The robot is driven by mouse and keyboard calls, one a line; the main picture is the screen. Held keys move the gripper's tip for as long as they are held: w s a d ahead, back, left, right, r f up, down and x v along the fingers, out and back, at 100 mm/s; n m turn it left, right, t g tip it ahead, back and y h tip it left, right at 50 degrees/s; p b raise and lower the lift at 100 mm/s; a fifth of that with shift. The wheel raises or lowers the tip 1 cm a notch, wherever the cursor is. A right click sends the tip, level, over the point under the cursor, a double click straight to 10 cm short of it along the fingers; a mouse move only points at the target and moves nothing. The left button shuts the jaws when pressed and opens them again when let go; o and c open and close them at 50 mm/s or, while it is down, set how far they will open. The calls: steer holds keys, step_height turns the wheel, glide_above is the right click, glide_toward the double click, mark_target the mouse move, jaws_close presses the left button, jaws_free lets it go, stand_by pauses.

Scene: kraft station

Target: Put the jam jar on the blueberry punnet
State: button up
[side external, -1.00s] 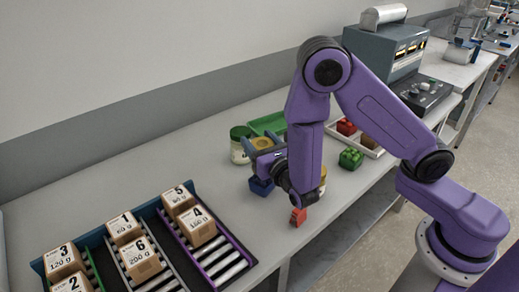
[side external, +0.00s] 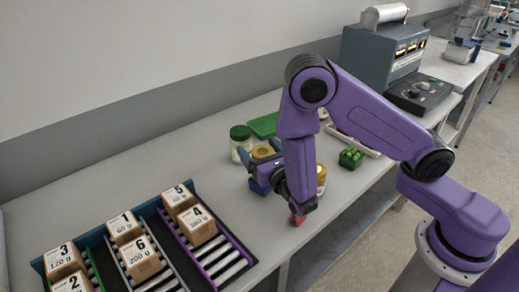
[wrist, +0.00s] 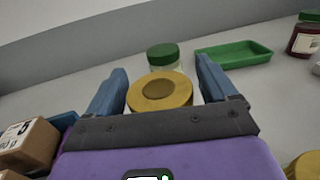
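My gripper (side external: 263,164) is over the middle of the bench, and its two blue fingers (wrist: 160,92) sit close against both sides of a gold-lidded jar (wrist: 160,92). I take this to be the jam jar; its label and contents are hidden. Its lid also shows in the side view (side external: 262,152). A blue punnet (side external: 259,187), apparently the blueberry one, is directly below the jar in the side view. I cannot tell whether the jar touches it. The punnet's contents are hidden.
A green-lidded jar (side external: 240,141) and a green tray (side external: 264,124) stand behind. Another gold-lidded jar (side external: 321,178), a green punnet (side external: 350,158) and a small red item (side external: 298,220) are close by. A dark-red labelled jar (wrist: 306,36) stands far right. Boxes (side external: 198,225) fill the left lanes.

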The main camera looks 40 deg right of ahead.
steer(key=shift+r, duration=0.15)
steer(key=v, duration=1.2)
steer(key=s+d+r+m+g+h, duration=0.1)
steer(key=s+d+m+g+h, duration=0.2)
steer(key=d+m+g, duration=0.35)
steer(key=s+d+r+m+g+h, duration=0.25)
steer(key=s+d+m+g, duration=0.2)
steer(key=d+m, duration=0.25)
steer(key=s+a+r+m+g+y, duration=0.1)
steer(key=s+a+m+g+y, duration=0.1)
steer(key=s+y, duration=0.3)
steer(key=s+a+r+m+g+y, duration=0.2)
steer(key=s+m+g+y, duration=0.2)
steer(key=s+m+y, duration=0.1)
steer(key=shift+s, duration=0.65)
